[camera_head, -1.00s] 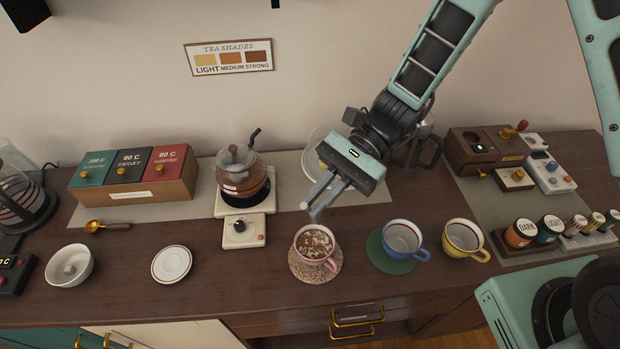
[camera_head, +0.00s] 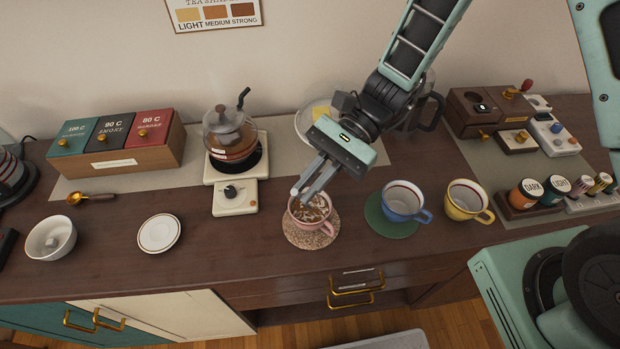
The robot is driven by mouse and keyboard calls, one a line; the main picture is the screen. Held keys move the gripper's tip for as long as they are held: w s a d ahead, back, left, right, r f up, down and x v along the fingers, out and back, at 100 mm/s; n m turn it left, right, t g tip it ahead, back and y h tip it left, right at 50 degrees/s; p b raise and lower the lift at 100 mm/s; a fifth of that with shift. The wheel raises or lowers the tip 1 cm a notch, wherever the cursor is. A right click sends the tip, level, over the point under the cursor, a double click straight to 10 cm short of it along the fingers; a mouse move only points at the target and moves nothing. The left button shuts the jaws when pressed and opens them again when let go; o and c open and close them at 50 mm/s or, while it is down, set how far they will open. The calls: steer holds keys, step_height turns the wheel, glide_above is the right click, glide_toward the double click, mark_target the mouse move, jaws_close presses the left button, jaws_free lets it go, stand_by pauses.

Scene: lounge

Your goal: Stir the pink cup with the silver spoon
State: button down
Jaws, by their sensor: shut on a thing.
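The pink cup (camera_head: 313,216) stands upright on a speckled pinkish coaster (camera_head: 325,237) near the counter's front edge. It holds a brown drink with pale bits on top. My gripper (camera_head: 303,193) points down over the cup from above, its fingertips at the upper left of the rim. It is shut on a thin silver thing, which I take as the silver spoon. The spoon is mostly hidden by the fingers, and I cannot tell how deep it reaches into the drink.
A blue cup (camera_head: 403,200) on a green coaster and a yellow cup (camera_head: 466,203) stand to the right. A glass teapot (camera_head: 232,134) on a white burner is behind left. A saucer (camera_head: 159,233), white bowl (camera_head: 50,238) and golden scoop (camera_head: 92,198) lie left. Bare counter separates saucer and pink cup.

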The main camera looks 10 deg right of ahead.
steer(key=shift+w+d+f+b, duration=0.2)
steer(key=shift+f+b, duration=0.1)
steer(key=shift+f, duration=0.3)
steer(key=shift+w+d+f+b, duration=0.1)
steer(key=shift+w+f+b, duration=0.2)
steer(key=shift+f, duration=0.35)
steer(key=shift+w+d+f+b, duration=0.15)
steer(key=shift+f+b, duration=0.2)
steer(key=shift+f, duration=0.25)
steer(key=shift+a, duration=0.1)
